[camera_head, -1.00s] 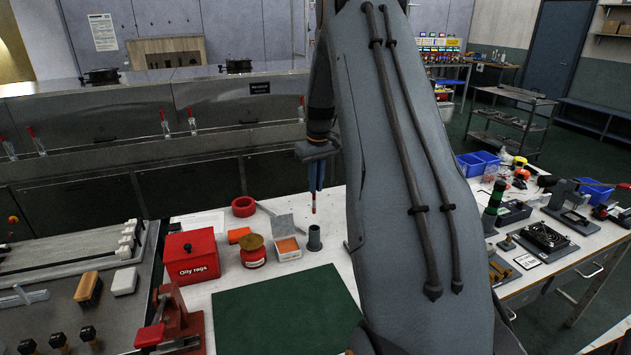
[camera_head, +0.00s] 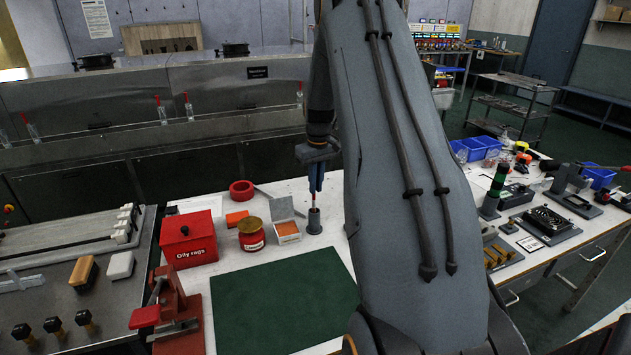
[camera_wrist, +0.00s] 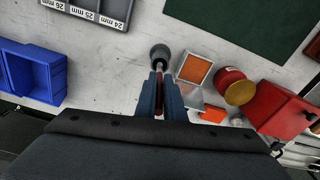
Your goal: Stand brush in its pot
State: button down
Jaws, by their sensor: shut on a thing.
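The pot (camera_head: 314,224) is a small dark grey cylinder standing upright on the white bench. In the wrist view, the pot (camera_wrist: 160,53) is just beyond my fingertips. My gripper (camera_head: 316,188) points down above the pot, shut on the brush. The brush (camera_head: 314,202) shows as a thin, roughly upright stick with red and pale parts. In the wrist view, its red part (camera_wrist: 159,105) lies between the blue fingers. Its lower end is at the pot's mouth; I cannot tell how far inside it is.
Left of the pot are an open box with an orange pad (camera_head: 288,231), a red tin (camera_head: 251,236), a red tape roll (camera_head: 241,189) and the red oily-rags bin (camera_head: 189,240). A green mat (camera_head: 283,305) lies in front. Blue bins (camera_wrist: 33,72) show in the wrist view.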

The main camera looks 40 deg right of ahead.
jog(key=shift+f+b, duration=0.55)
jog(key=shift+f, duration=1)
jog(key=c, duration=1.8)
grip_release()
jog(key=shift+o, duration=0.2)
jog(key=shift+r, duration=0.1)
notch_tip(320, 180, up, 8)
jog(key=b, duration=0.2)
jog(key=shift+s+f, duration=0.2)
jog(key=shift+s, duration=0.1)
